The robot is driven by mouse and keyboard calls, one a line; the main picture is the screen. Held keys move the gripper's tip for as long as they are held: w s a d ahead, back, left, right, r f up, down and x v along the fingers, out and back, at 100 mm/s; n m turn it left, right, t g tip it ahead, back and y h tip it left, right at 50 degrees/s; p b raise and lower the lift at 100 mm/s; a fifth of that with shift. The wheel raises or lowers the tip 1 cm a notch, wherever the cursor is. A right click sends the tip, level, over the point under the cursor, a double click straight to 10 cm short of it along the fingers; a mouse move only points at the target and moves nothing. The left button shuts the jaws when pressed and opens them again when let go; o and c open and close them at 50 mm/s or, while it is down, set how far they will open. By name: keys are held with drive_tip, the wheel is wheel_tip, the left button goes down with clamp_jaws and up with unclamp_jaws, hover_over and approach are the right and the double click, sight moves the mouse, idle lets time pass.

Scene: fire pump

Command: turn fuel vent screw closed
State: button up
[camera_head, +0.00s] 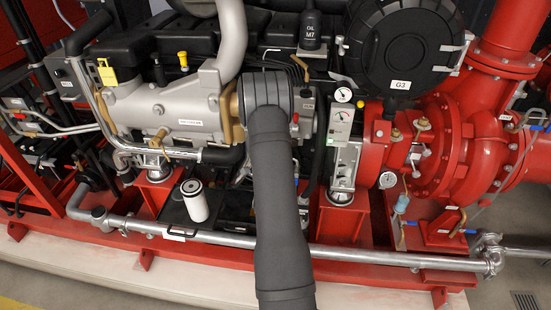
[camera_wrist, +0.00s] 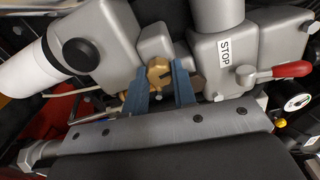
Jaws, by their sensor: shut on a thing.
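In the wrist view my gripper (camera_wrist: 165,84) has its two blue fingers on either side of a brass screw head (camera_wrist: 159,71), shut on it. I take this brass screw to be the fuel vent screw. It sits on a grey metal housing (camera_wrist: 150,38) between two larger grey blocks. In the head view my dark arm reaches up to the engine's middle and hides the gripper and the screw.
In the wrist view a red-handled lever (camera_wrist: 285,71) beside a STOP label (camera_wrist: 226,52) is to the right. A white filter (camera_wrist: 35,68) is at the left. In the head view a white canister (camera_head: 194,200) and a silver pipe (camera_head: 225,239) lie below the engine.

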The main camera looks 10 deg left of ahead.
drive_tip(key=shift+m, duration=0.7)
drive_tip(key=o, duration=1)
drive_tip(key=shift+s, duration=0.1)
drive_tip(key=s, duration=1.7)
drive_tip(key=shift+s, duration=0.1)
